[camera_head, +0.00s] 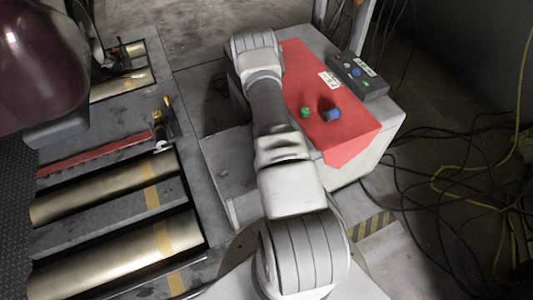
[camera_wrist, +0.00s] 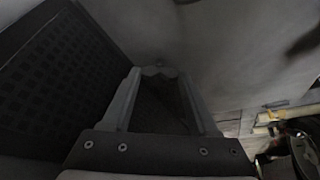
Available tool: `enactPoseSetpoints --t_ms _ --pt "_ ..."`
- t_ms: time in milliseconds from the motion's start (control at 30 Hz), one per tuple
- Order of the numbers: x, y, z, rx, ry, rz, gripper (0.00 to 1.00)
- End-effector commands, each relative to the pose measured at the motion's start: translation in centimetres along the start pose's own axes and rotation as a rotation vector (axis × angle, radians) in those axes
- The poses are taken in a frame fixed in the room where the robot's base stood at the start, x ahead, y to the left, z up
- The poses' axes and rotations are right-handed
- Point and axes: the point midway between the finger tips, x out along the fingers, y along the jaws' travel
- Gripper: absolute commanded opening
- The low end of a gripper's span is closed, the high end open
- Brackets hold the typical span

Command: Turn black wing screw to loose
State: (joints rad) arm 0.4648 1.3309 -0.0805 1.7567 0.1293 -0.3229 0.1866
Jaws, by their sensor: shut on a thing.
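My gripper (camera_wrist: 159,74) shows in the wrist view with its two grey fingers reaching up and drawn together at the tips. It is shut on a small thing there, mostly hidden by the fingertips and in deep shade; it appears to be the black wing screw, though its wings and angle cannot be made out. A plain grey surface (camera_wrist: 225,60) lies just beyond the fingertips. In the head view my arm reaches away along the left side of the cabinet, and the gripper and the screw are hidden.
A grey cabinet (camera_head: 374,158) with a red top (camera_head: 350,110) stands right of my arm, bearing a green knob (camera_head: 305,112), a blue knob (camera_head: 332,114) and a control box (camera_head: 357,76). Rollers (camera_head: 105,190) lie left. Cables (camera_head: 440,190) cover the right floor. A dark perforated panel (camera_wrist: 55,70) is close left of the gripper.

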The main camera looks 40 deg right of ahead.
Motion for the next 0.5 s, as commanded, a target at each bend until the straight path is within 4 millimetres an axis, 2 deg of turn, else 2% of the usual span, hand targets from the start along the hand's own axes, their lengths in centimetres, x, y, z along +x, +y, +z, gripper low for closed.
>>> enactPoseSetpoints --t_ms 200,500 --pt "0.08 0.23 -0.1 -0.163 0.002 -0.069 0.04" --pt "0.06 0.31 -0.15 -0.314 0.002 -0.131 0.04"
